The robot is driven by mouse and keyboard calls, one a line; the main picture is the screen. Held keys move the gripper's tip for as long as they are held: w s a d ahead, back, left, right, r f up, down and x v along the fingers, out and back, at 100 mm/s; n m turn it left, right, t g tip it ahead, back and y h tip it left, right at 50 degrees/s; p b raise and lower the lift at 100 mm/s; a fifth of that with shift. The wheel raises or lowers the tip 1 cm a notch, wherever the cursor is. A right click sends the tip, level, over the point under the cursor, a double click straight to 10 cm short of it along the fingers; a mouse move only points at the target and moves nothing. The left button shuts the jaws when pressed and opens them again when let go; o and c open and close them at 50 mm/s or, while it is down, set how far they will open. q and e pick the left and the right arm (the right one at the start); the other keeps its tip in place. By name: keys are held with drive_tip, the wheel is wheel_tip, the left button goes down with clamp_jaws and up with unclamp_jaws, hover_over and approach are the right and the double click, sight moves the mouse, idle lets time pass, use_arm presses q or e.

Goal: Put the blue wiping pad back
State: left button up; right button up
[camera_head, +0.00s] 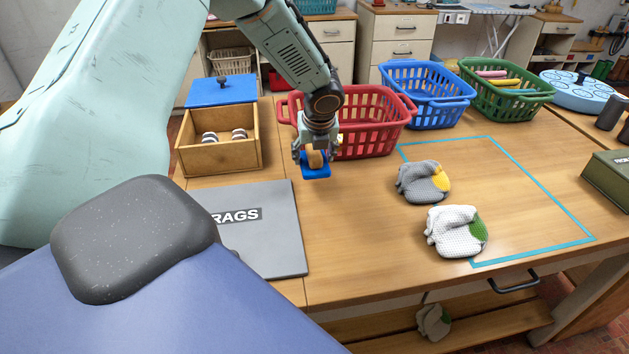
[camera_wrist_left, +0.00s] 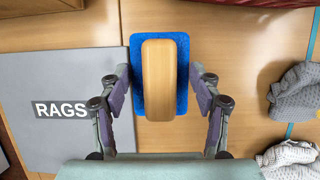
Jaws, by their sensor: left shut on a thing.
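The blue wiping pad (camera_head: 316,171) has a tan wooden handle on top. In the head view my left gripper (camera_head: 314,156) is shut on it from above, in front of the red basket. In the left wrist view the pad (camera_wrist_left: 136,80) and its handle (camera_wrist_left: 159,80) sit between the fingers of the left gripper (camera_wrist_left: 160,85). I cannot tell whether the pad touches the table. A grey panel marked RAGS (camera_head: 270,245) lies to the left of the pad. My right gripper is not in view.
A wooden box (camera_head: 220,157) with a raised blue lid (camera_head: 222,91) stands at left. Red (camera_head: 372,122), blue (camera_head: 428,92) and green (camera_head: 505,90) baskets line the back. Grey (camera_head: 422,184) and white (camera_head: 455,232) gloves lie near the teal outline (camera_head: 540,190).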

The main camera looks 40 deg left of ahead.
use_arm(q)
drive_tip(key=f, duration=0.1)
drive_tip(key=a+f, duration=0.1)
drive_tip(key=f, duration=0.1)
drive_tip(key=shift+f, duration=0.3)
drive_tip(key=f, duration=0.1)
drive_tip(key=d+f+b, duration=0.1)
drive_tip(key=f, duration=0.1)
drive_tip(key=shift+f, duration=0.1)
drive_tip(key=shift+a+f, duration=0.2)
drive_tip(key=shift+a, duration=0.2)
drive_tip(key=o, duration=1.1)
drive_tip(key=shift+d+r, duration=0.15)
drive_tip(key=shift+d, duration=0.1)
drive_tip(key=shift+a, duration=0.1)
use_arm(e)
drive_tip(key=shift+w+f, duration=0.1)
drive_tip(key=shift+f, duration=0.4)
use_arm(q)
drive_tip(key=shift+a, duration=0.1)
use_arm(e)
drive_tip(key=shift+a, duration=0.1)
